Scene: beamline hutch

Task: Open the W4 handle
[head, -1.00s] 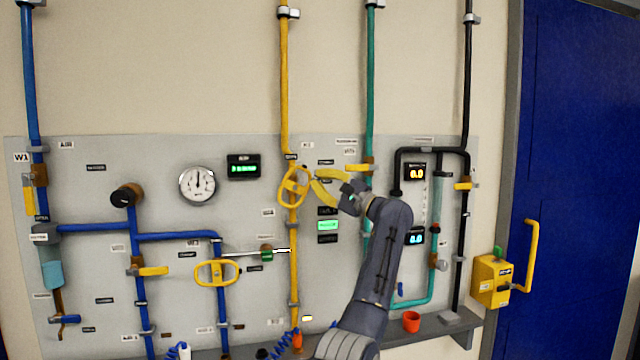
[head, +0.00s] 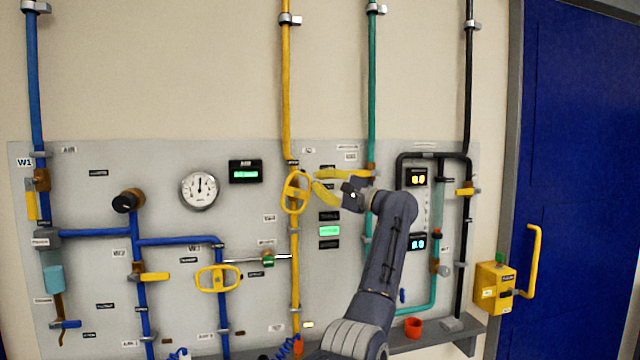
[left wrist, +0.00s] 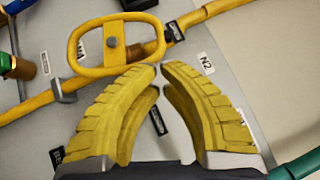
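A yellow oval handle (head: 296,192) is mounted on the yellow vertical pipe. The small tag to its lower left (head: 269,218) seems to read W4, but it is too blurred to be sure. My left gripper (head: 315,181) is just right of the handle. Its curved yellow fingers converge in the left wrist view (left wrist: 161,67), with tips together and nothing between them. The tips are close to the handle's rim; contact cannot be told. My right gripper is out of view.
Another yellow oval handle (head: 217,279) is lower left on a blue pipe. A green-ended valve (head: 268,258) is below the gripper's level. A gauge (head: 199,190) and displays are on the panel. A blue door (head: 570,180) stands at right.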

